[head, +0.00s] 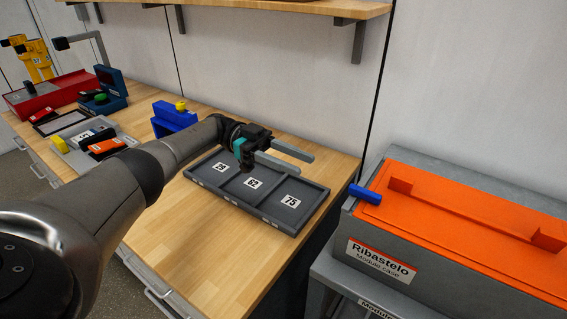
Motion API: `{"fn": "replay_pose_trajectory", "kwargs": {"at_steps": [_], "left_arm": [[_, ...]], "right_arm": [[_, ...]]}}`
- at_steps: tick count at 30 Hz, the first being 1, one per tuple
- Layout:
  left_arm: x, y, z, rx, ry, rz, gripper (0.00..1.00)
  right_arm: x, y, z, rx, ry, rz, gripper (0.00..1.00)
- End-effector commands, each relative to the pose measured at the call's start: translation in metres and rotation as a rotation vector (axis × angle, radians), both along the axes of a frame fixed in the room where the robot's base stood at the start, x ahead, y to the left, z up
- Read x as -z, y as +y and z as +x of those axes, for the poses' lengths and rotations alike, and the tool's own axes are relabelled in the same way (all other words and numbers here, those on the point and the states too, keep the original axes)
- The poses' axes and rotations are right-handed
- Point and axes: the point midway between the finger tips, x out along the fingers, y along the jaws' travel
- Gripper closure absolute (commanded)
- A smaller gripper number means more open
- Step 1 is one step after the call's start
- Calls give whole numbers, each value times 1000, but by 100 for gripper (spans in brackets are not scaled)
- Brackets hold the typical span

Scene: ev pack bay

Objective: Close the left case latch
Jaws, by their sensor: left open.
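The grey module case (420,287) with an orange lid (460,225) stands at the right, labelled "Ribastelo Module case". A blue latch (364,193) sits at the left end of the case, by the lid's corner. It sticks out a little past the lid's edge; I cannot tell exactly how it is seated. No second latch shows, and the case's right end is cut off by the picture. My left gripper (311,167) is open and empty, its fingers pointing right above the grey tray. It is apart from the latch, to its left. My right gripper is not in view.
A grey three-compartment tray (238,204) with number labels lies on the wooden bench (185,262) below my left gripper. Blue, red and grey items (88,143) crowd the bench's far left. A shelf (270,8) hangs above. A gap separates bench and case.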

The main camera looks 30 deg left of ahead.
Motion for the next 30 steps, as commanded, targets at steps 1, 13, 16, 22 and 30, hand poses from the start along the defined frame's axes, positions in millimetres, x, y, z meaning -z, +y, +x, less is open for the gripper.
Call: {"fn": "replay_pose_trajectory", "kwargs": {"at_steps": [1,13,16,22,30], "left_arm": [[2,5,1,-2,-2,0,54],[0,25,1,1,0,0,54],[0,25,1,1,0,0,54],[0,25,1,1,0,0,54],[-3,24,1,1,0,0,54]], "right_arm": [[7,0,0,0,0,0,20],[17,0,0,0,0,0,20],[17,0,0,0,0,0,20],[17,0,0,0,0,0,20],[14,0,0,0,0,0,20]]}}
